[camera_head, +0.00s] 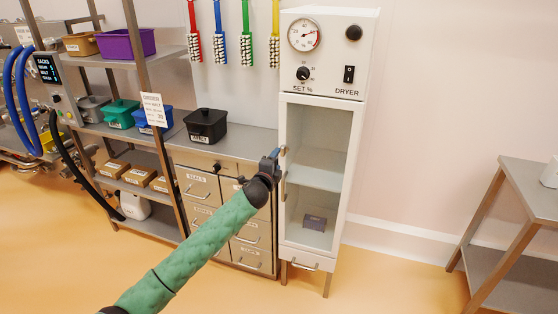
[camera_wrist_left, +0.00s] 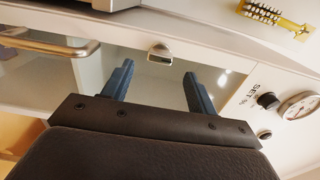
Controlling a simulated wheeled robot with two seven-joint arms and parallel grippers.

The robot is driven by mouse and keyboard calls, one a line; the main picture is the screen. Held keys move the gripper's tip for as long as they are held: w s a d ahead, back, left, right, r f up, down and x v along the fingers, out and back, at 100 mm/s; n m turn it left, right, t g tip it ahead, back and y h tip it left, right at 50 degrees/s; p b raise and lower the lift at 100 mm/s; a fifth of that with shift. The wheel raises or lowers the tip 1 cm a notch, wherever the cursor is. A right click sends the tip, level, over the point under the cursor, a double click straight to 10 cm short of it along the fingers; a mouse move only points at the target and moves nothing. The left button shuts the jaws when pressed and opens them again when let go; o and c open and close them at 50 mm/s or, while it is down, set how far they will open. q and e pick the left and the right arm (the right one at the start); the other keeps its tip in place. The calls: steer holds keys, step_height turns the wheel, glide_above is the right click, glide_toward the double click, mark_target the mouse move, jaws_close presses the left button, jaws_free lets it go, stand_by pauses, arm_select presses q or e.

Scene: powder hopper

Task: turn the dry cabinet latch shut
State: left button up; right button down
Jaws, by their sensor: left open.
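The white dry cabinet (camera_head: 348,165) stands upright with its glass door (camera_head: 318,150) seemingly closed against the frame. Its small metal latch (camera_head: 283,151) is on the door's left edge, above the bar handle (camera_head: 284,186). In the left wrist view the latch (camera_wrist_left: 160,53) appears as a short metal piece, with the handle (camera_wrist_left: 45,42) to its left. My left gripper (camera_head: 275,156) is at the door's left edge, close to the latch. In the wrist view its two blue fingers (camera_wrist_left: 158,72) are apart and empty, with the latch lying beyond and between their tips. Contact is not visible. My right gripper is out of view.
The dryer panel with its gauge (camera_head: 303,35) is above the door. Drawers (camera_head: 245,225) and a counter with a black bin (camera_head: 206,126) stand to the left. Coloured brushes (camera_head: 245,45) hang behind. A steel table (camera_head: 530,190) is at right, with open floor between.

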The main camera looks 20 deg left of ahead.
arm_select(q)
steer(key=s, duration=0.2)
steer(key=shift+s, duration=0.3)
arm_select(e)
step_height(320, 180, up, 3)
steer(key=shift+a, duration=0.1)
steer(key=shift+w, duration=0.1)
arm_select(q)
steer(key=s+d+f+n+g, duration=0.4)
steer(key=s+f, duration=0.9)
steer(key=s, duration=0.5)
steer(key=s+d+f+n+g, duration=0.4)
steer(key=s+f+n+g, duration=0.3)
steer(key=s+f, duration=0.7)
steer(key=s+d+f+n+g, duration=0.4)
steer(key=s+f, duration=0.9)
steer(key=s, duration=1.1)
steer(key=shift+d+f+n+g, duration=0.15)
steer(key=shift+f+n+g, duration=0.2)
steer(key=shift+n+g, duration=0.4)
